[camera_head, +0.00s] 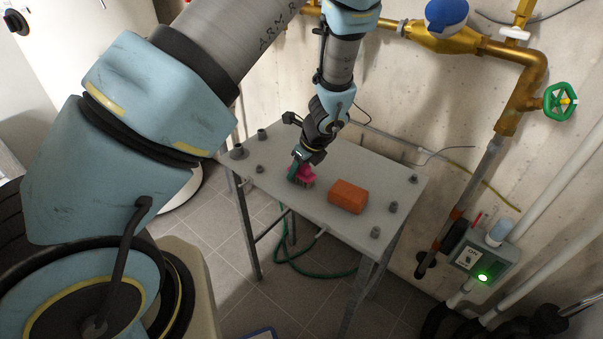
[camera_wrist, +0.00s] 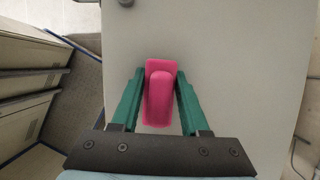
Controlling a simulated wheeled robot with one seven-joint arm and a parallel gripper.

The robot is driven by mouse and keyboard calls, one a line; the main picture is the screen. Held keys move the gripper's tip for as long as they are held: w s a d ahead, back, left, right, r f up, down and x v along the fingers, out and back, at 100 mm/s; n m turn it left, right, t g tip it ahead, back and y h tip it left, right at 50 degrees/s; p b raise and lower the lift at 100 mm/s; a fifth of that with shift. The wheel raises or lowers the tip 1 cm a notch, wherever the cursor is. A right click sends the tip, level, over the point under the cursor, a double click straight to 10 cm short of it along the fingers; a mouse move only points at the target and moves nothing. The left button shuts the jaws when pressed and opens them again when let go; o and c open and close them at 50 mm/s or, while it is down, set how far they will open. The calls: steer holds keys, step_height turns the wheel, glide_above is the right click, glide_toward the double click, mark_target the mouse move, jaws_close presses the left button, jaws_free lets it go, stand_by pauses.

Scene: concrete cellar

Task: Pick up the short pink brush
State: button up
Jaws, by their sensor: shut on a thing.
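The short pink brush (camera_head: 308,174) is at the grey table's left front part, under my gripper (camera_head: 302,168). In the wrist view the pink brush (camera_wrist: 160,95) lies between the two green fingers of my gripper (camera_wrist: 160,98), its long side along the fingers. The fingers are shut on its sides. Grey bristles show below the pink body in the head view. Whether the brush touches the table top or is slightly above it, I cannot tell.
An orange block (camera_head: 348,196) sits on the table (camera_head: 385,170) to the right of the brush. Several small grey knobs stand near the table's edges. Brass pipes (camera_head: 440,38) and a green valve wheel (camera_head: 560,100) are on the wall behind. A green hose lies on the floor below.

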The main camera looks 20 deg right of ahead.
jaws_close()
step_height(320, 180, up, 10)
steer(key=shift+r+b, duration=0.1)
steer(key=shift+b, duration=0.9)
